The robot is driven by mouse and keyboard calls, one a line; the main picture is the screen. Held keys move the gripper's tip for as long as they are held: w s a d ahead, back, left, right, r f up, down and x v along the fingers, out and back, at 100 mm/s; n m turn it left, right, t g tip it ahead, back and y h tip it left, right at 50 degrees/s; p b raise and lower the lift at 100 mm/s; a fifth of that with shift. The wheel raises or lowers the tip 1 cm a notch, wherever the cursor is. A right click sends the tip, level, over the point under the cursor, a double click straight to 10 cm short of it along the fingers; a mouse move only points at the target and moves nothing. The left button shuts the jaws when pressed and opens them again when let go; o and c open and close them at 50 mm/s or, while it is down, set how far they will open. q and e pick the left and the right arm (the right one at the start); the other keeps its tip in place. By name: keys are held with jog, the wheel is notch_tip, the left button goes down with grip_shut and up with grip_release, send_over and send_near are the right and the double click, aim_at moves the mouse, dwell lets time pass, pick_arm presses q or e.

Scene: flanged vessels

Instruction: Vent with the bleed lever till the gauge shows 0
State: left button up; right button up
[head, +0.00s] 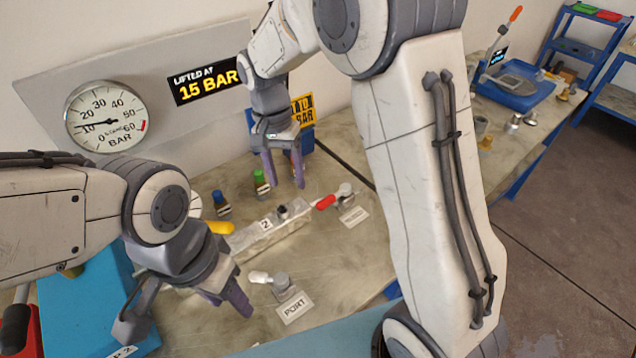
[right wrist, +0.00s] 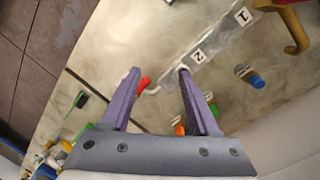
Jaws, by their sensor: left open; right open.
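The dial gauge (head: 105,117) is on the back panel at left; its needle points a little above 10 bar. A red-handled lever (head: 326,202) sits on the bench by a label (head: 354,216) too small to read surely; it may be the bleed lever. My right gripper (head: 286,182) is open and empty above and left of that lever, apart from it. In the right wrist view the red handle (right wrist: 144,83) shows between the open fingers (right wrist: 158,72).
A grey block marked 2 (head: 275,232) lies mid-bench, with a yellow handle (head: 219,227) at its left. A green-capped part (head: 261,181) and a blue-capped part (head: 220,201) stand behind. A sign (head: 206,82) reads "LIFTED AT 15 BAR". My right arm hides the bench's middle right.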

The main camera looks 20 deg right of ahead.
aim_at(326, 199)
jog(key=w+d+f+m+g, duration=0.1)
jog(key=w+d+f+m, duration=0.65)
jog(key=d, duration=0.25)
jog(key=p+x, duration=0.3)
jog(key=x, duration=0.5)
jog(key=shift+p, duration=0.3)
jog(key=shift+d+f, duration=0.1)
jog(key=shift+f, duration=0.5)
grip_shut()
